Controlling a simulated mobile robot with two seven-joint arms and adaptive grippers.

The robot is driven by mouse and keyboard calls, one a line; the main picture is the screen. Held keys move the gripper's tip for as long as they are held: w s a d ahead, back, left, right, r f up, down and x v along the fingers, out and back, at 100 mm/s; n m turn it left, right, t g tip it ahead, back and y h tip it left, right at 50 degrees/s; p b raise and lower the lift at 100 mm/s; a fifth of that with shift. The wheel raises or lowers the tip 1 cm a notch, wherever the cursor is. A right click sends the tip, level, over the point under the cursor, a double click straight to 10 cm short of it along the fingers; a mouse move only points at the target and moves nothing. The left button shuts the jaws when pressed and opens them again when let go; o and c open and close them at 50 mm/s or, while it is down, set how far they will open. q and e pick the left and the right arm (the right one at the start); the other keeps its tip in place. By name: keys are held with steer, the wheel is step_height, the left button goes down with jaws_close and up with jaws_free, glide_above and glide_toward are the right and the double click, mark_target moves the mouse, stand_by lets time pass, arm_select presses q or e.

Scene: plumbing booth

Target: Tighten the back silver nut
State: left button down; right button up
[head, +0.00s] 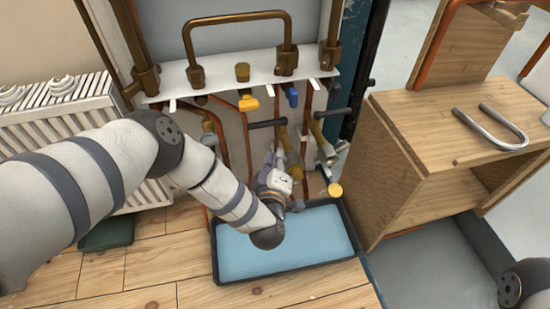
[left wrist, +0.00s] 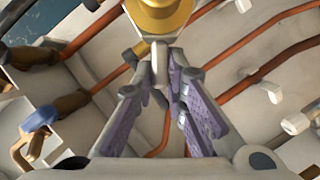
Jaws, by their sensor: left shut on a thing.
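My left gripper (head: 277,160) reaches in among the pipes below the white shelf, above the blue tray. In the left wrist view, its purple-padded fingers (left wrist: 160,68) come together on a silver nut (left wrist: 152,44) directly under a brass fitting (left wrist: 160,14). The fingers hide part of the nut. In the head view my gripper and wrist cover the nut, so how tight it sits cannot be told. Another silver fitting (head: 326,151) is on the pipe to the right. My right gripper is not in view.
A blue tray (head: 240,272) with a dark rim lies below the pipes. A wooden bench (head: 440,125) with a bent metal tube (head: 497,128) stands at the right. A white radiator (head: 60,115) is at the left. Copper pipes (left wrist: 240,50) run close around the fingers.

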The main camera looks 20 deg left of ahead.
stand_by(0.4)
arm_select(q)
steer(key=c, duration=1.9)
jaws_free()
steer(key=shift+d, duration=0.1)
steer(key=v, duration=1.2)
